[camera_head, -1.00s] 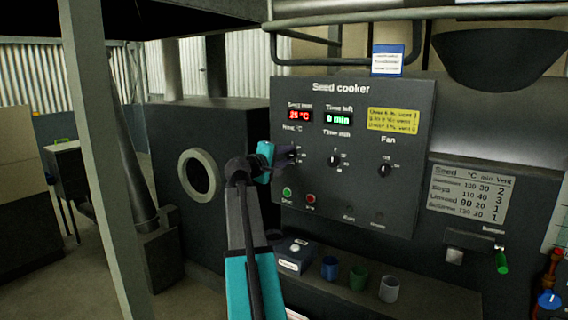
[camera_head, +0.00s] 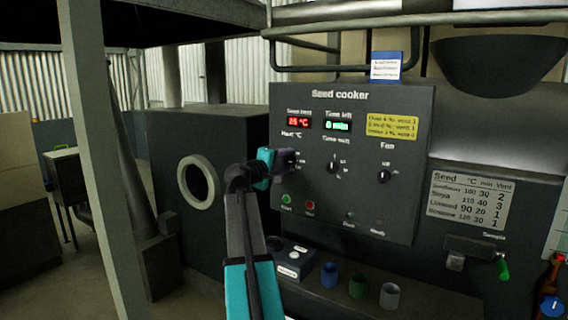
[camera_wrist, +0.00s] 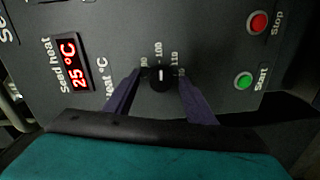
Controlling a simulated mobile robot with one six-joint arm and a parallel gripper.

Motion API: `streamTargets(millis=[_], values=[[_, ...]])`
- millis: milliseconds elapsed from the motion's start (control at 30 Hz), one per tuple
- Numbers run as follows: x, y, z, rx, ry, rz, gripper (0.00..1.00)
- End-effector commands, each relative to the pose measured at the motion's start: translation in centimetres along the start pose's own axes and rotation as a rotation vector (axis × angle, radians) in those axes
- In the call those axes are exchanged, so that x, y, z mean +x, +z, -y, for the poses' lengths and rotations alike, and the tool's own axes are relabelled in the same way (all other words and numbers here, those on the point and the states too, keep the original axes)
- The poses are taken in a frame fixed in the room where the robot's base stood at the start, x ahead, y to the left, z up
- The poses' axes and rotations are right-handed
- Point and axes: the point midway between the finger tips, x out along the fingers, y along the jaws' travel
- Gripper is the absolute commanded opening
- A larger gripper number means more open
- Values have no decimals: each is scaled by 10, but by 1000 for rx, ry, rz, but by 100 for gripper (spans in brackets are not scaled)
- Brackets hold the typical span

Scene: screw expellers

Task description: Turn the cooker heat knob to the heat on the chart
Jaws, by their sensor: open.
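The seed cooker panel (camera_head: 395,220) stands ahead. In the wrist view its black heat knob (camera_wrist: 160,78) has a white mark that seems to point at 100. My gripper (camera_wrist: 159,83) is open, with one dark finger on each side of the knob; I cannot tell whether they touch it. In the head view my gripper (camera_head: 284,162) is at the panel's left side and mostly hides the knob. The chart (camera_head: 468,201) right of the panel reads 100, 110, 90 and 120 °C down its rows. A white-and-blue card (camera_head: 387,66) stands above the panel; its text is unreadable.
The seed heat display (camera_wrist: 72,63) reads 25 °C. Green start (camera_wrist: 243,80) and red stop (camera_wrist: 258,23) buttons are near the knob. Time (camera_head: 333,167) and fan (camera_head: 384,177) knobs are farther right. Blue (camera_head: 329,275), green (camera_head: 358,286) and grey (camera_head: 390,295) cups stand on the ledge below.

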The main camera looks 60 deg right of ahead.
Motion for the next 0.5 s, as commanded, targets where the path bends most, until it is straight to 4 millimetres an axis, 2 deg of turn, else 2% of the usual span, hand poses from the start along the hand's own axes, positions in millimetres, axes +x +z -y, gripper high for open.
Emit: streamTargets(millis=[267, 500], values=[[-16, 0, 1, 0, 0, -2, 50], [-49, 1, 2, 0, 0, -3, 50]])
